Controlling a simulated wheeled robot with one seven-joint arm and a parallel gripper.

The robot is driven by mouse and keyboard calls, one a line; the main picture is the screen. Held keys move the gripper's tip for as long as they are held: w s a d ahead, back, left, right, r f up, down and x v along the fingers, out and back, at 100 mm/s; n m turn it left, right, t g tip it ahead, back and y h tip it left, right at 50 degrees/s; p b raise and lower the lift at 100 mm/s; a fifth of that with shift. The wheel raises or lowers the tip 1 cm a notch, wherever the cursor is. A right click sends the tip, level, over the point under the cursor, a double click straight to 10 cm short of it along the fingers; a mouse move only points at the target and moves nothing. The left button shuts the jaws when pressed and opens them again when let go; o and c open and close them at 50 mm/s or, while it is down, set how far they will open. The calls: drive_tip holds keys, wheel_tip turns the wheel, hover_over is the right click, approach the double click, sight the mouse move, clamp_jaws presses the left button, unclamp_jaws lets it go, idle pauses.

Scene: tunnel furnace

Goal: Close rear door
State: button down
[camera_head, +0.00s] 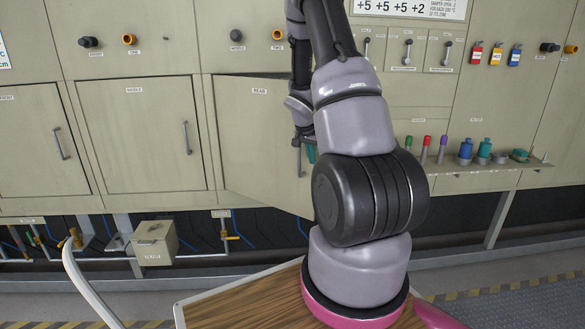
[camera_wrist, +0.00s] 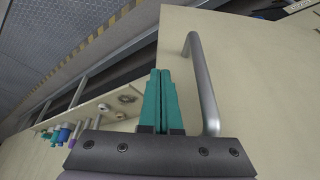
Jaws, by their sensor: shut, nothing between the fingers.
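The rear door (camera_head: 258,143), a beige panel labelled REAR, stands ajar in the head view, with its right side swung out from the furnace front. A dark gap shows along its top edge. My arm hides its right edge and part of its handle. In the wrist view the door panel (camera_wrist: 262,80) fills the right side, with its grey bar handle (camera_wrist: 205,85). My gripper (camera_wrist: 161,75) has teal fingers close together, empty, just left of the handle and apart from it or barely beside it; I cannot tell contact. In the head view my gripper (camera_head: 309,152) is mostly hidden.
The middle door (camera_head: 155,135) is shut, left of the rear door. A shelf (camera_head: 480,168) with coloured bottles juts out right of my arm; it also shows in the wrist view (camera_wrist: 100,105). A small beige box (camera_head: 153,243) hangs low at left. Knobs line the upper panel.

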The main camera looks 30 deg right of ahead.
drive_tip(key=w+d+n+t+y, duration=0.1)
drive_tip(key=w+d+n, duration=0.5)
drive_tip(key=w+d, duration=1.2)
drive_tip(key=shift+d+t+y, duration=0.3)
drive_tip(key=shift+d+y, duration=0.1)
drive_tip(key=shift+d, duration=0.1)
